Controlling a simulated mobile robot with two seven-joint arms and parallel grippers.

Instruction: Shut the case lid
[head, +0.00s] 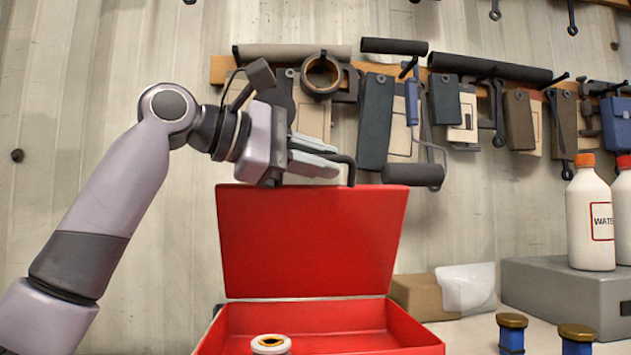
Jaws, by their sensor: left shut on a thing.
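The red case (415,335) stands open at the bottom centre, its front cut off by the picture's lower edge. Its red lid (310,240) stands up nearly vertical at the back, hinged along the case's rear edge. A black bar handle (345,160) shows at the lid's top edge. My left gripper (315,163) reaches in from the left, at the top edge of the lid, with its grey fingers shut on this handle. The fingers hide part of the handle. My right gripper is not in view.
A white-topped roll (271,344) shows inside the case. Blue spools with brass tops (511,333) stand on the bench to the right. White bottles (590,215) stand on a grey box (545,285). A cardboard box (420,296) is behind the case. Tools hang on the wall rack.

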